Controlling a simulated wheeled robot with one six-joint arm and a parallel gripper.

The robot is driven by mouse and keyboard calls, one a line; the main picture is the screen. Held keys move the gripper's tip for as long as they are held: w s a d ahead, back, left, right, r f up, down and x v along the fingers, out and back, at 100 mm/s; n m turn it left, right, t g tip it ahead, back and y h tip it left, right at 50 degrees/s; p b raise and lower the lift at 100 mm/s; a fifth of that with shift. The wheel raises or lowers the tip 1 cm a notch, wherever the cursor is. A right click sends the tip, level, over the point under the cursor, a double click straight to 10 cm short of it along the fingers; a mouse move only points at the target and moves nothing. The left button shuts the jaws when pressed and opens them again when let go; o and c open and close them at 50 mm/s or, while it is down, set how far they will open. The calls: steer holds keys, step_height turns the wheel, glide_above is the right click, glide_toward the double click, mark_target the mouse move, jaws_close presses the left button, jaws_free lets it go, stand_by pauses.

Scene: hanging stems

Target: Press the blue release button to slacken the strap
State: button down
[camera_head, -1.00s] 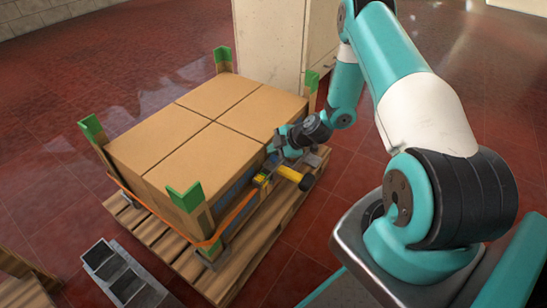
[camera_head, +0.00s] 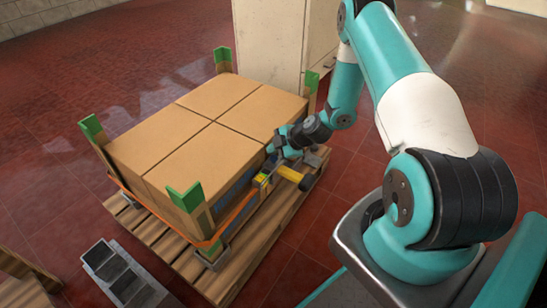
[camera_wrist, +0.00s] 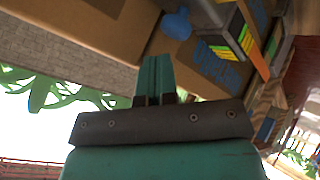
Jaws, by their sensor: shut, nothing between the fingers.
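In the wrist view a rounded blue knob (camera_wrist: 176,24), which looks like the release button, stands out against a cardboard box. It sits beside a yellow-and-black striped ratchet (camera_wrist: 240,40). My gripper (camera_wrist: 155,62) is shut and empty; its teal fingertips appear below and left of the knob, with a visible gap in the picture. The depth between them is unclear. In the head view my gripper (camera_head: 271,158) is at the load's near right side, by the ratchet with its yellow handle (camera_head: 293,175). The orange strap (camera_head: 232,215) runs around the boxes; the button is hidden there.
Cardboard boxes (camera_head: 208,120) with green corner guards (camera_head: 185,196) stand on a wooden pallet (camera_head: 245,262). A grey compartmented bin (camera_head: 100,255) lies at lower left. The red tiled floor on the right is mostly open.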

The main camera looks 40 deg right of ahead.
mark_target(274, 158)
stand_by(0.4)
steer(key=shift+f+b, duration=0.4)
steer(key=shift+f, duration=0.05)
steer(key=shift+f+b, duration=0.5)
steer(key=shift+f, duration=0.05)
stand_by(0.6)
steer(key=shift+r, duration=0.15)
steer(key=shift+r+p, duration=0.75)
steer(key=shift+r, duration=0.1)
step_height(274, 158, up, 5)
steer(key=p, duration=0.3)
stand_by(1.0)
